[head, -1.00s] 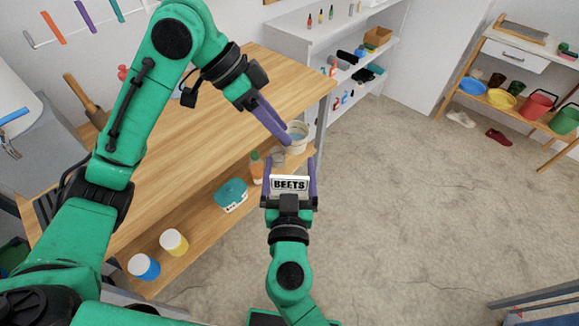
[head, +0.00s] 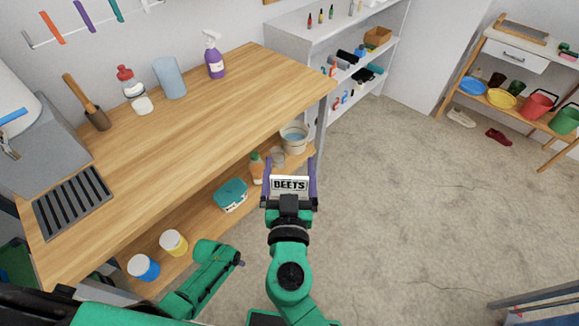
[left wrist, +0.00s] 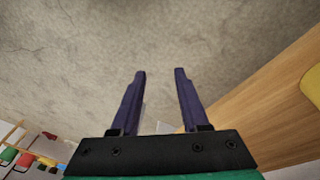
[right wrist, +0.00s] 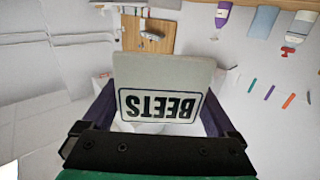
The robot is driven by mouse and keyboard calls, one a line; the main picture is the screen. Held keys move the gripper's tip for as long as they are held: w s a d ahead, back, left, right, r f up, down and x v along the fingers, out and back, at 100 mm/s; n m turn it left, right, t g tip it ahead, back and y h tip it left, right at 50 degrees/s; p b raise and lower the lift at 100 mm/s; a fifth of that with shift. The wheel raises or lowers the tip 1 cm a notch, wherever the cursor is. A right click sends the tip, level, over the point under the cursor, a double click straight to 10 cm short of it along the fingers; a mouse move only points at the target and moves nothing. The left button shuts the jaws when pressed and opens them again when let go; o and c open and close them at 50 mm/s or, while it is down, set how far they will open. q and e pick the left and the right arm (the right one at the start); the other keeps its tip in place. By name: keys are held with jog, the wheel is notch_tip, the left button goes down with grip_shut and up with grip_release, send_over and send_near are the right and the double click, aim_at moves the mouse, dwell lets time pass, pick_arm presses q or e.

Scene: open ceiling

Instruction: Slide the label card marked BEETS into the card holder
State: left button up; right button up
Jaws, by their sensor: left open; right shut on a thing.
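The white label card (head: 290,184) marked BEETS is between the purple fingers of my right gripper (head: 291,164), raised in front of me with its lettering upright in the head view. In the right wrist view the card (right wrist: 165,78) fills the middle, its lettering upside down, and my right gripper is shut on it. My left gripper (left wrist: 160,72) is open and empty in the left wrist view, above the concrete floor. In the head view its fingers cannot be made out. I cannot identify the card holder in any view.
The wooden workbench (head: 190,120) has a clear middle. The floor at right is open.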

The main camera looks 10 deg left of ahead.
pick_arm(q)
jog(key=s+a+f+m, duration=0.1)
jog(key=s+f, duration=0.2)
jog(key=s, duration=0.7)
jog(key=s+a+f+m+y, duration=0.1)
jog(key=s+f, duration=0.3)
jog(key=s, duration=0.7)
jog(key=shift+s+a+m+g+y, duration=0.25)
jog(key=shift+a+m+g+y, duration=0.05)
jog(key=shift+g, duration=0.1)
